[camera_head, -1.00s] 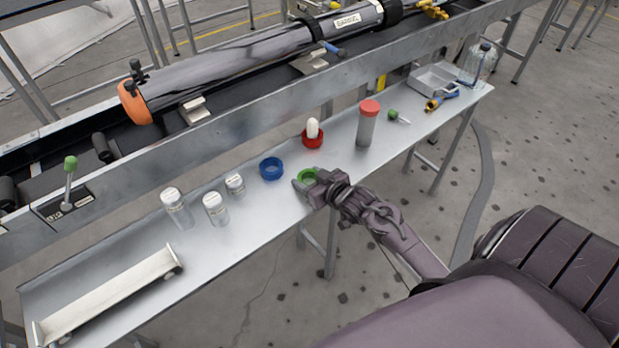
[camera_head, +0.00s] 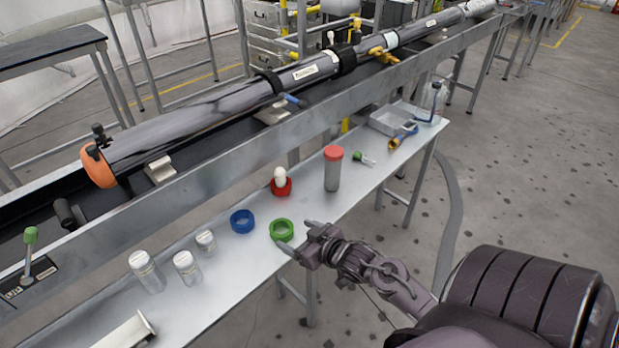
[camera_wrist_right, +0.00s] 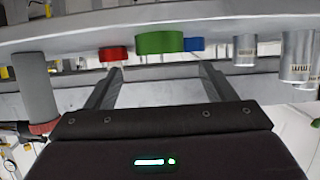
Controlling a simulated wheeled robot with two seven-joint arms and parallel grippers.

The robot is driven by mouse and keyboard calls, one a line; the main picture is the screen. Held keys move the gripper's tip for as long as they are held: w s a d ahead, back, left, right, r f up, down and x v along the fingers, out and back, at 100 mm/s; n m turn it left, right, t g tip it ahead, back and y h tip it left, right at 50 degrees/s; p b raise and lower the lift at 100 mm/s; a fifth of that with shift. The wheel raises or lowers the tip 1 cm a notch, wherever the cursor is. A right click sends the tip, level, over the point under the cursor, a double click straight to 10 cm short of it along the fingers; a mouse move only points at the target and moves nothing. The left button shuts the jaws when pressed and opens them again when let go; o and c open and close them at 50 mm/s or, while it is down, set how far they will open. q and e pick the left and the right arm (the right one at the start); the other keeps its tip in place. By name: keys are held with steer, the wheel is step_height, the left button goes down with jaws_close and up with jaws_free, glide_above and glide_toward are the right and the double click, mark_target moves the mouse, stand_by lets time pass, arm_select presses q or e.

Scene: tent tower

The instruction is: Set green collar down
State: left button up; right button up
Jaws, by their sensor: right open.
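The green collar (camera_head: 281,238) lies flat on the narrow metal table, near its front edge. In the right wrist view, which looks upside down, the collar (camera_wrist_right: 160,43) shows just beyond the fingertips, between their lines. My right gripper (camera_head: 298,237) is open and empty, just right of the collar, with its fingers pointing at it. The fingers (camera_wrist_right: 160,72) are spread wide in the wrist view, with nothing between them. My left gripper is not in view.
A blue ring (camera_head: 242,222) lies left of the collar, a red ring with a white piece (camera_head: 281,187) behind it. White-capped jars (camera_head: 187,267) stand left; a red-capped cylinder (camera_head: 332,170) stands right. The conveyor rail (camera_head: 225,141) runs behind the metal table (camera_head: 235,292).

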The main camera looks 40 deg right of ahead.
steer(key=shift+v, duration=2.35)
